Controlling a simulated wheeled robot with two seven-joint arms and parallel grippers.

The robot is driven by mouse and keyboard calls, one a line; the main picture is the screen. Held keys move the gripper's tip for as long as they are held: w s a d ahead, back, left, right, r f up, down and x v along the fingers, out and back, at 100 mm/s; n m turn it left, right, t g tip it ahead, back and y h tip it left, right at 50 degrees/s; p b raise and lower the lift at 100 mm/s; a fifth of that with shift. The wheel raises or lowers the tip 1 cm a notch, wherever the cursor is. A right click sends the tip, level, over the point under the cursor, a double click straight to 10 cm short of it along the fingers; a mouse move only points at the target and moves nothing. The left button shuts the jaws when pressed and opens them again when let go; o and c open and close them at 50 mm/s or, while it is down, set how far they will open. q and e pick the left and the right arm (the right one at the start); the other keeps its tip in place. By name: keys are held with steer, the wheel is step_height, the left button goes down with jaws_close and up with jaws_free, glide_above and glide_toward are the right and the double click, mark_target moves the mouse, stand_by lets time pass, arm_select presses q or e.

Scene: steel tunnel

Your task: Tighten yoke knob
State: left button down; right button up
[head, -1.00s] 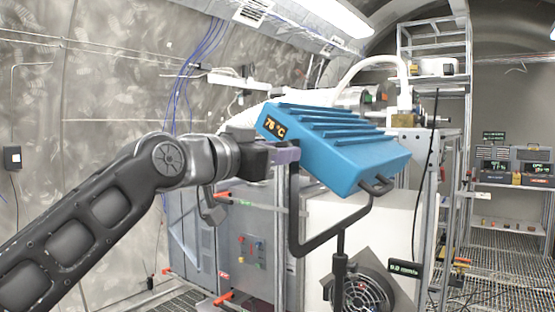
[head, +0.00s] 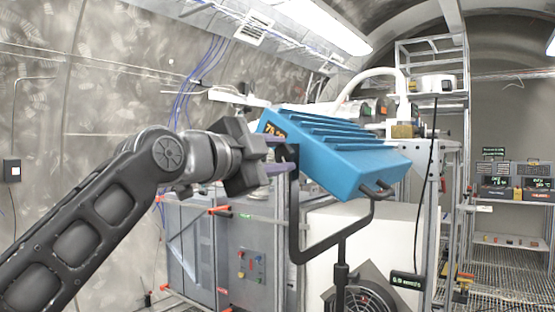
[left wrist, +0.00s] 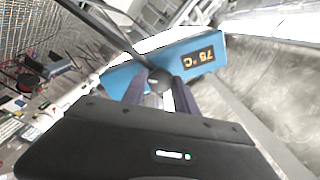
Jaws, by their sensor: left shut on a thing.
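A blue ribbed box (head: 345,160) with a small temperature display sits tilted in a dark U-shaped yoke (head: 295,215) on a post. The box also shows in the left wrist view (left wrist: 222,52), its display reading 75 °C. My left gripper (head: 284,160) is at the yoke's upper left end, its purple-grey fingers shut on the yoke knob (head: 291,152). In the left wrist view, the left gripper (left wrist: 160,92) has its fingers on either side of the knob (left wrist: 158,76). The knob is mostly hidden between the fingers. My right gripper is not in view.
A grey cabinet (head: 250,255) with coloured buttons stands behind and below the arm. A round fan (head: 362,300) is below the yoke. A metal rack (head: 430,70) and a shelf of instruments (head: 515,185) are at the right. A black cable hangs right of the box.

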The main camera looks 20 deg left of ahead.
arm_select(q)
steer(key=m, duration=0.5)
steer(key=shift+b, duration=0.3)
steer(key=c, duration=1)
jaws_free()
steer(key=shift+o, duration=0.2)
steer(key=shift+s+a+f+b, duration=0.1)
steer(key=shift+s+a+b, duration=0.2)
steer(key=shift+s, duration=0.25)
steer(key=b+v, duration=0.2)
steer(key=v, duration=0.4)
steer(key=shift+s, duration=0.3)
